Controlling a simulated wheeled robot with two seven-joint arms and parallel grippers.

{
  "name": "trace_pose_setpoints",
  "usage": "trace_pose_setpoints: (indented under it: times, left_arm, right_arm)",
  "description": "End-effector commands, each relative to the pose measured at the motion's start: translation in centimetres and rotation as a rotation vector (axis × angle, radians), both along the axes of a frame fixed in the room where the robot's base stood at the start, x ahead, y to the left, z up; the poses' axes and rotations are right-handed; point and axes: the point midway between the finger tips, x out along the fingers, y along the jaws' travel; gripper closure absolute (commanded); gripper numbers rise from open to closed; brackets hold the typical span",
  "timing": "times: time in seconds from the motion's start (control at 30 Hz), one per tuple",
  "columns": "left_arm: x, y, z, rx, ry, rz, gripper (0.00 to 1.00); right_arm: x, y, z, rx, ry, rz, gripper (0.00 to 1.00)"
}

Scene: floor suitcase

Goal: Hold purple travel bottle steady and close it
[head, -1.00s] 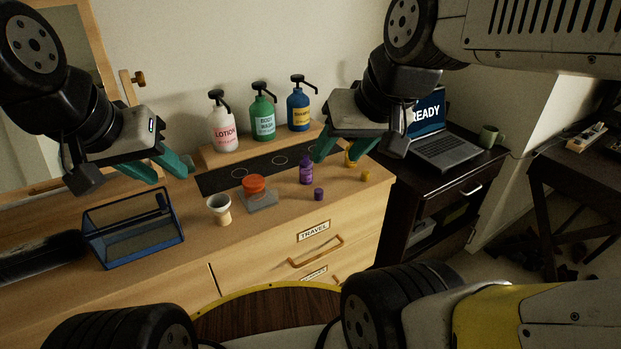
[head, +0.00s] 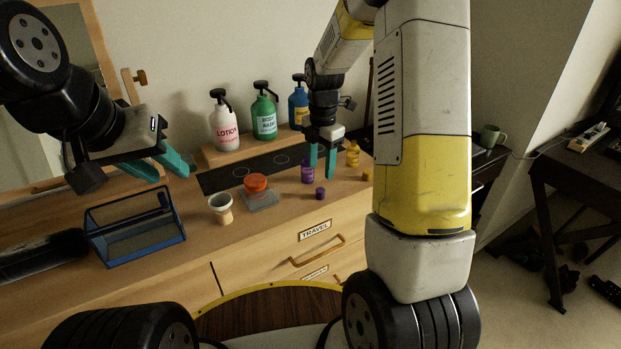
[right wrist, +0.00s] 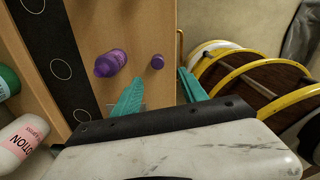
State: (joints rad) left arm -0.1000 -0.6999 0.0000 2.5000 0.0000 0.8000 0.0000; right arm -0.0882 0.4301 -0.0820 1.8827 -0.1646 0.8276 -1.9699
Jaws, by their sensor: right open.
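The purple travel bottle (head: 308,175) stands without its cap on the dresser top, partly behind my right gripper in the head view. It also shows in the right wrist view (right wrist: 110,63). Its small purple cap (head: 320,193) lies apart from it, nearer the dresser's front edge; the right wrist view shows the cap too (right wrist: 157,62). My right gripper (head: 322,175) points down, open and empty, its fingers close above the bottle and cap area. It also shows in the right wrist view (right wrist: 160,80). My left gripper (head: 171,174) is open and empty above the blue-framed caddy.
Lotion (head: 224,124), green body wash (head: 264,120) and blue shampoo (head: 297,104) pump bottles stand on a rear shelf. A yellow bottle (head: 353,156) and yellow cap (head: 367,176) stand right of the purple bottle. A funnel cup (head: 221,210), orange jar (head: 256,183) and caddy (head: 138,232) are leftward.

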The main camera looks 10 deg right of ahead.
Motion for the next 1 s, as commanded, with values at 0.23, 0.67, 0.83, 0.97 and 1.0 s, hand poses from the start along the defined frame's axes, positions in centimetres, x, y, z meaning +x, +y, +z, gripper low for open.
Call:
trace_pose_setpoints:
  times: [0.23,0.67,0.83,0.97,1.0]
  left_arm:
    - [0.0,0.0,0.0,0.0,0.0,0.0,0.64]
    - [0.0,0.0,0.0,0.0,0.0,0.0,0.64]
    - [0.0,0.0,0.0,0.0,0.0,0.0,0.64]
    - [0.0,0.0,0.0,0.0,0.0,0.0,0.64]
    - [0.0,0.0,0.0,0.0,0.0,0.0,0.64]
  right_arm:
    - [0.3,0.0,-0.8,-0.006,0.011,0.053,0.5]
    - [0.3,0.0,-3.2,-0.006,0.013,0.052,0.5]
    - [0.4,0.0,-3.4,-0.006,0.011,0.051,0.5]
    - [0.4,0.0,-3.5,-0.005,0.012,0.051,0.5]
    - [0.4,0.0,-3.7,-0.005,0.012,0.05,0.5]
